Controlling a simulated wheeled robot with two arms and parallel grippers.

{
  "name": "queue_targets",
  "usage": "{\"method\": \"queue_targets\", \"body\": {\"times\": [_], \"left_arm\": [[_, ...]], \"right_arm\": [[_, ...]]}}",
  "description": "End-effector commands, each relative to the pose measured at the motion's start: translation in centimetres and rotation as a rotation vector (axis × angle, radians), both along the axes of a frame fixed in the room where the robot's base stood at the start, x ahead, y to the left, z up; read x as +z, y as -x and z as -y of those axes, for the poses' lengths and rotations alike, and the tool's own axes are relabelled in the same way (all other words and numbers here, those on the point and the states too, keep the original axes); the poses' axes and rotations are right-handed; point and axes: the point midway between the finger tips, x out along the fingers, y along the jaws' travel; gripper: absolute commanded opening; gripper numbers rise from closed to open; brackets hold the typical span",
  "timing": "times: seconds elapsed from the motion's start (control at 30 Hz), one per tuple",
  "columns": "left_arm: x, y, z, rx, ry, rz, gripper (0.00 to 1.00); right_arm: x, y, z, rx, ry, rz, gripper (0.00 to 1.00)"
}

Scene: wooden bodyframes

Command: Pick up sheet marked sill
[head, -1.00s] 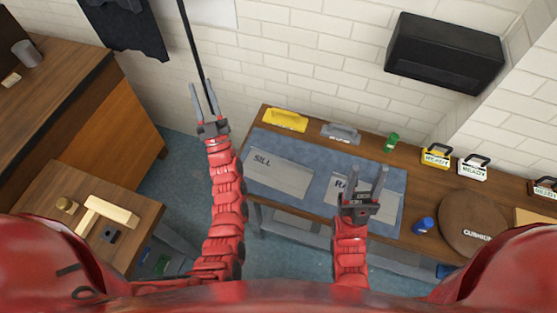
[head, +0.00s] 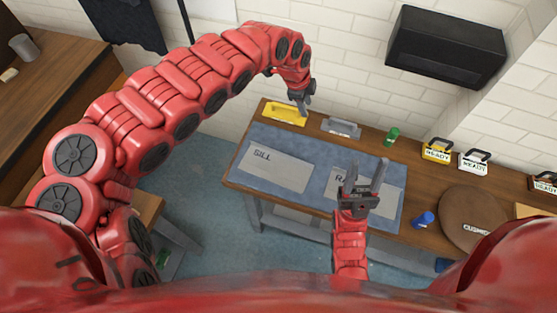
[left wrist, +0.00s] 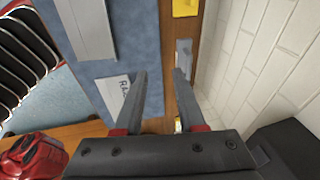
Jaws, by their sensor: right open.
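The sheet marked SILL (head: 265,170) is a pale grey panel lying flat on a blue mat (head: 315,152) on the wooden bench. In the left wrist view a plain pale sheet (left wrist: 85,28) on the mat appears to be the same one, its marking out of sight. My left gripper (head: 303,110) is over the back edge of the bench, beyond the sheet and near the yellow handled item; its fingers are apart and empty in the left wrist view (left wrist: 160,75). My right gripper (head: 366,168) is open and empty above the second sheet.
A second sheet (head: 387,193), its marking starting "RA", lies right of SILL, partly hidden by my right gripper. A yellow item (head: 284,114), a grey item (head: 341,128) and a green container (head: 391,137) stand along the back edge by the brick wall. A blue object (head: 422,220) is at right.

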Motion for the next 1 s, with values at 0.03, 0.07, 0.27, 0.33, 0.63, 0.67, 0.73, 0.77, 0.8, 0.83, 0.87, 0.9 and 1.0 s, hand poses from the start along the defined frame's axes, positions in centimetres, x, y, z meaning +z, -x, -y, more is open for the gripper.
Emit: {"method": "queue_targets", "body": {"times": [0.03,0.07,0.27,0.33,0.63,0.67,0.73,0.77,0.8,0.83,0.87,0.9,1.0], "left_arm": [[-0.5,1.3,-2.4,-0.031,-0.084,-0.037,0.39],[-0.7,2.0,-3.6,-0.05,-0.126,-0.06,0.39],[-2.2,4.6,-7.4,-0.098,-0.249,-0.141,0.39],[-3.4,4.7,-7.4,-0.1,-0.252,-0.144,0.39],[-7.7,4.9,-7.0,-0.1,-0.246,-0.149,0.39],[-8.3,4.9,-7.0,-0.1,-0.246,-0.147,0.39],[-9.6,4.8,-7.0,-0.1,-0.245,-0.145,0.39],[-10.2,4.8,-7.0,-0.101,-0.245,-0.145,0.39],[-11.1,4.9,-7.0,-0.102,-0.245,-0.146,0.39],[-11.6,4.9,-7.0,-0.1,-0.243,-0.147,0.39],[-12.0,4.8,-7.0,-0.101,-0.244,-0.144,0.39],[-12.4,4.7,-7.0,-0.099,-0.243,-0.144,0.39],[-13.2,4.7,-7.1,-0.1,-0.245,-0.142,0.39]], "right_arm": [[0.0,0.0,0.0,0.0,0.0,0.0,0.5],[0.0,0.0,0.0,0.0,0.0,0.0,0.5],[-0.9,0.0,0.0,0.0,0.0,0.0,0.5],[-2.1,0.0,0.0,0.0,0.0,0.0,0.5],[-3.1,0.0,0.0,0.0,0.0,0.0,0.5],[-3.0,0.0,0.0,0.0,0.0,0.0,0.5],[-2.8,0.0,0.0,0.0,0.0,0.0,0.5],[-2.7,0.0,0.0,0.0,0.0,0.0,0.5],[-2.6,0.0,0.0,0.0,0.0,0.0,0.5],[-2.6,0.0,0.0,0.0,0.0,0.0,0.5],[-2.5,0.0,0.0,0.0,0.0,0.0,0.5],[-2.5,0.0,0.0,0.0,0.0,0.0,0.5],[-2.4,0.0,0.0,0.0,0.0,0.0,0.5]]}}
